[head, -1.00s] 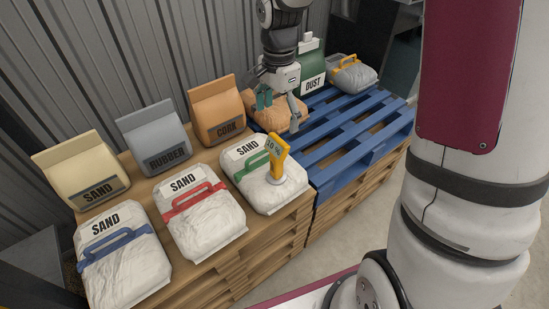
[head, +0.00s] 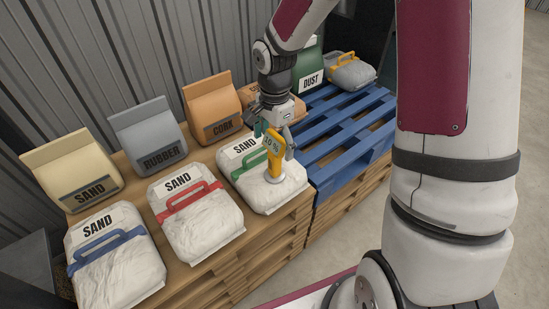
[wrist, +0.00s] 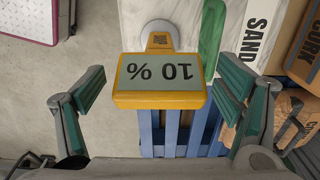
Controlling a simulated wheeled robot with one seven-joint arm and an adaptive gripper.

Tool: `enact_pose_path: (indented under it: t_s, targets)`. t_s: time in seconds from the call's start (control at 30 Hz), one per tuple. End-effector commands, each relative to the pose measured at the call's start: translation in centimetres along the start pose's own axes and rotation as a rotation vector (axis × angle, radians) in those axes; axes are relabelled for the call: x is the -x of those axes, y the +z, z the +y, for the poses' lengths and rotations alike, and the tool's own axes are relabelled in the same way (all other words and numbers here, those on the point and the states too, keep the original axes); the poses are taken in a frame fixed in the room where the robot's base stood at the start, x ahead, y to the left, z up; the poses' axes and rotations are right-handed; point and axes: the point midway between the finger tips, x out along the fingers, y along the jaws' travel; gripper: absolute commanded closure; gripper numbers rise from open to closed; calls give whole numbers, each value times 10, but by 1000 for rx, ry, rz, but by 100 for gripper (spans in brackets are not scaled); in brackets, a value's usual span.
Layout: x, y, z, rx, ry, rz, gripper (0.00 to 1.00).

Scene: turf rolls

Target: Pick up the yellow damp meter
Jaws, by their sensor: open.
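The yellow damp meter (head: 273,153) stands upright on the white sand bag with a green handle (head: 253,190). In the wrist view the meter (wrist: 160,96) shows its grey face reading "10 %", upside down, with its round white base beyond. My gripper (head: 274,138) is at the meter's upper part, behind it in the head view. In the wrist view my gripper (wrist: 162,93) is open, with one green-padded finger on each side of the meter and a gap on both sides. The fingers do not touch it.
White sand bags with red (head: 195,213) and blue (head: 113,258) handles lie to the left. Rubber (head: 149,137) and cork (head: 211,108) bags stand behind. A blue pallet (head: 345,125) is at the right, with a green dust bag (head: 309,70) and a grey bag (head: 350,73) at its far end.

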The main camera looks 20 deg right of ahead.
Motion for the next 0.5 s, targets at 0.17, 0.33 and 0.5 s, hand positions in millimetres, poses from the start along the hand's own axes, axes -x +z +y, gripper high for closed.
enact_pose_path:
  t_s: [0.17, 0.33, 0.5]
  targets:
    - [1, 0, 0, 0, 0, 0, 29]
    - [1, 0, 0, 0, 0, 0, 67]
    - [1, 0, 0, 0, 0, 0, 98]
